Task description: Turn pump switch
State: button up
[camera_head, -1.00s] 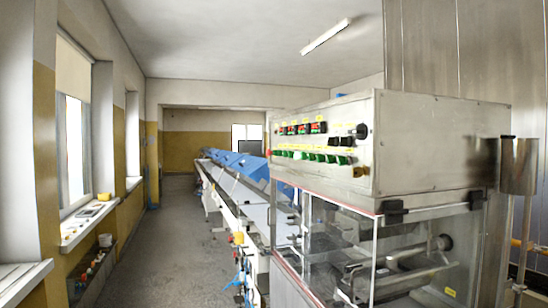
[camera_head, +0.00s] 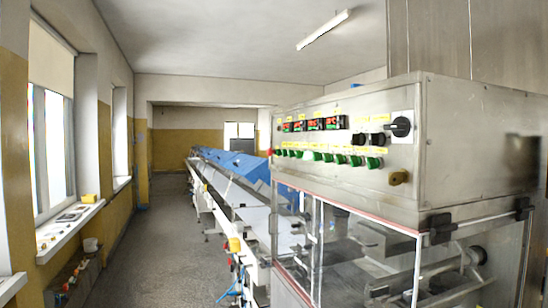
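The enrober's metal control box (camera_head: 480,140) stands on the right in the head view. Its front panel (camera_head: 345,150) faces left towards the aisle. The panel carries a row of red-and-green displays (camera_head: 315,124), black knobs (camera_head: 368,139), and a row of green switches (camera_head: 330,157) with yellow labels. A large black rotary switch (camera_head: 401,127) sits at the panel's upper right, and a brass-coloured knob (camera_head: 398,178) is below it. The labels are too small to read, so I cannot tell which one is the pump switch. My gripper is not in view.
Below the box is a clear-walled enclosure (camera_head: 350,240) with metal rollers inside. A long conveyor line with blue covers (camera_head: 225,170) runs back from it. The grey aisle floor (camera_head: 170,240) is clear. A windowsill (camera_head: 70,225) with small items lines the left wall.

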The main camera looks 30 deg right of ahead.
aim_at(307, 155)
jog(key=u, duration=0.35)
jog(key=i, duration=1.7)
jog(key=u, duration=0.15)
